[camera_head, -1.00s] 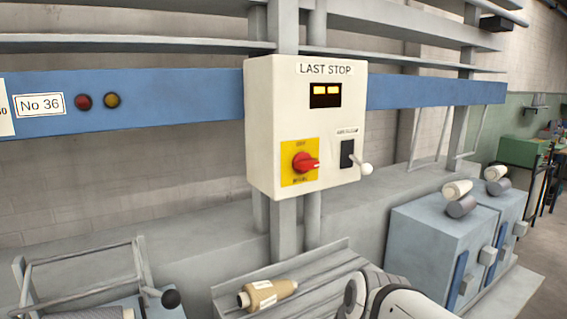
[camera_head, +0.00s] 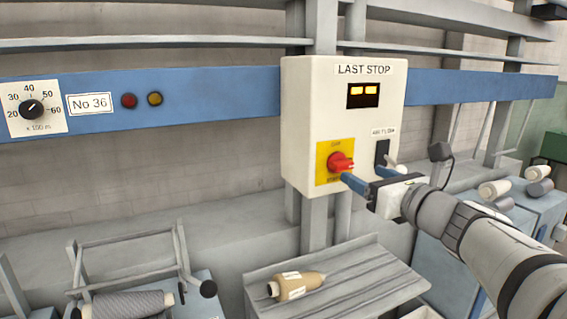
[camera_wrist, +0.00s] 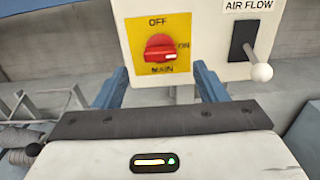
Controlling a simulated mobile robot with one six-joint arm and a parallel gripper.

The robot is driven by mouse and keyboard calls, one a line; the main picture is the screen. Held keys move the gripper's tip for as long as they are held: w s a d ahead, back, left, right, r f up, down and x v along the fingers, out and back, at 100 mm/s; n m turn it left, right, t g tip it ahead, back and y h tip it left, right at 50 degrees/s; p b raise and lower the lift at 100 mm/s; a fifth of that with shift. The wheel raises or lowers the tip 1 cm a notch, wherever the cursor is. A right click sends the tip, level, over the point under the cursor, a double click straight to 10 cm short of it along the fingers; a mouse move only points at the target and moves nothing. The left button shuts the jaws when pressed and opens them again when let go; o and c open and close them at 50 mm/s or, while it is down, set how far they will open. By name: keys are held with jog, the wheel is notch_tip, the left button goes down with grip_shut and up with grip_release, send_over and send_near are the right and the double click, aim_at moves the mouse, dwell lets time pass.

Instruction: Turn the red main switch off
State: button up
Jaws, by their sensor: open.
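The red main switch (camera_head: 340,163) sits on a yellow plate (camera_head: 322,176) at the lower left of the white "LAST STOP" box (camera_head: 310,110). In the wrist view the red knob (camera_wrist: 160,48) lies between the words OFF above, ON at right and MAIN below. Its pale mark points right, toward ON. My gripper (camera_head: 352,178) is in front of the box, just below and right of the switch. In the wrist view its two blue fingers (camera_wrist: 160,88) are spread wide, below the knob on either side, with nothing between them. They appear apart from the knob.
The AIR FLOW lever (camera_wrist: 261,71) with a white ball sticks out right of the switch, close to the right finger. Lit yellow windows (camera_head: 364,90) show on the box. A yarn cone (camera_head: 296,286) lies on the grey shelf below. A dial (camera_head: 33,108) is far left.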

aim_at(346, 165)
jog(key=x, duration=0.6)
jog(key=shift+w+a+p, duration=0.15)
jog(key=shift+w+p, duration=0.2)
jog(key=shift+p, duration=0.05)
jog(key=shift+c, duration=0.5)
